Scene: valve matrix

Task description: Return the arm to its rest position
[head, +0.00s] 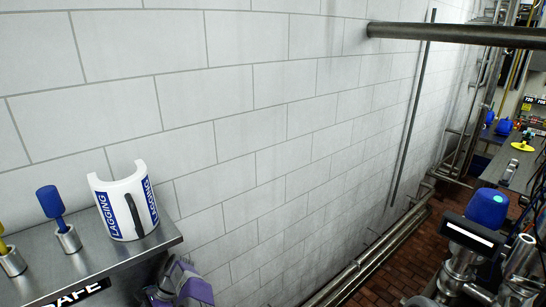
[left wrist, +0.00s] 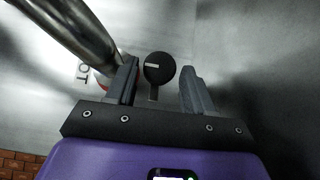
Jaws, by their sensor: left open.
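My left gripper (left wrist: 160,70) shows in the left wrist view with its two dark fingers apart. A black round knob or disc (left wrist: 158,68) with a short stem shows between the fingers, against a metal surface. I cannot tell its distance from the fingers, but they do not visibly close on it. A purple and grey part of my arm shows at the bottom of the head view, beside the shelf's right end. My right gripper is not in view.
A metal shelf (head: 135,255) holds a white LAGGING shell (head: 122,195) and a blue-handled piece (head: 52,207). A metal pipe (left wrist: 75,30) passes close to my left finger. A horizontal pipe (head: 450,36) crosses upper right. A blue-capped valve (head: 487,208) stands right.

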